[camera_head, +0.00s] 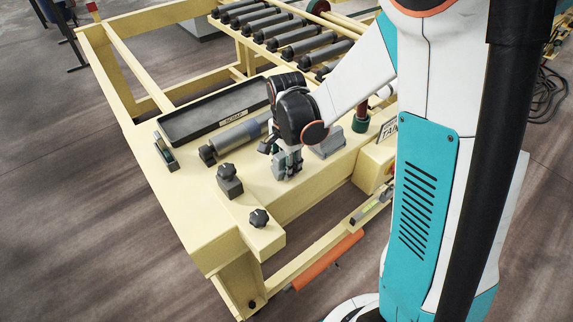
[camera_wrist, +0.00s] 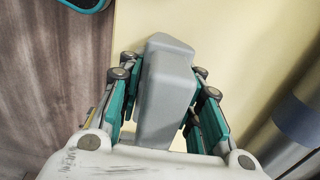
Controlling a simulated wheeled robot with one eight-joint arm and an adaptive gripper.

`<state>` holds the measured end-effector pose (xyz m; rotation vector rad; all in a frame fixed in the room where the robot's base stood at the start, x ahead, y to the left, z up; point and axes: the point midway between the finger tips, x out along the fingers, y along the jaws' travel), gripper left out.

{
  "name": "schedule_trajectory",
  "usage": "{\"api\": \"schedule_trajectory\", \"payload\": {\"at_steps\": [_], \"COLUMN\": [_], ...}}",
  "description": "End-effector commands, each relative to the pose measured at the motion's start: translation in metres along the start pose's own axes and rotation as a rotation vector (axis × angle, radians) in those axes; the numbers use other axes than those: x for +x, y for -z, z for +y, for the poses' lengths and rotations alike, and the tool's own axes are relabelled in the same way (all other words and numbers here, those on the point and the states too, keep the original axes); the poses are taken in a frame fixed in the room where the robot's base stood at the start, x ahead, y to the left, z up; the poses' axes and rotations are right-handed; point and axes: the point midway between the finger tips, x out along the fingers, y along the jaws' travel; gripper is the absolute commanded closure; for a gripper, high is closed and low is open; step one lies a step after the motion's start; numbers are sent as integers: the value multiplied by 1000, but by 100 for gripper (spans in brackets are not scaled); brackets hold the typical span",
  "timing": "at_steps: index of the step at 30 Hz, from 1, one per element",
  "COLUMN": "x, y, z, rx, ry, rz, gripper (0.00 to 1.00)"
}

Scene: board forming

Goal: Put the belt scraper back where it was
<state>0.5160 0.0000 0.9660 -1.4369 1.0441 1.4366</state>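My gripper (camera_head: 287,164) points down over the front part of the cream machine frame (camera_head: 205,235). In the wrist view its teal-padded fingers (camera_wrist: 165,85) lie along both sides of a grey, wedge-shaped block (camera_wrist: 168,85), with the pads against or very close to it. This block appears to be the belt scraper, but no label confirms it. In the head view the block is mostly hidden by the fingers, just above or on the cream surface. I cannot tell whether its underside touches. A second grey angled piece (camera_head: 329,144) stands to the right of the gripper.
A dark, labelled tray (camera_head: 180,129) and a grey roller (camera_head: 236,138) lie left of the gripper. A small green-sided piece (camera_head: 165,152) sits at the left edge. Conveyor rollers (camera_head: 300,47) are behind.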

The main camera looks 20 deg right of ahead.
Motion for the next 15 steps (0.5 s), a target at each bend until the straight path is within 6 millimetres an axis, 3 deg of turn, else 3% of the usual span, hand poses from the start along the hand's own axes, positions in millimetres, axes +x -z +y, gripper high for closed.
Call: {"api": "schedule_trajectory", "payload": {"at_steps": [2, 15], "x": [0, -4], "y": [0, 0], "z": [0, 0], "rx": [0, 0], "ry": [0, 0], "rz": [0, 0], "gripper": [49, 49]}}
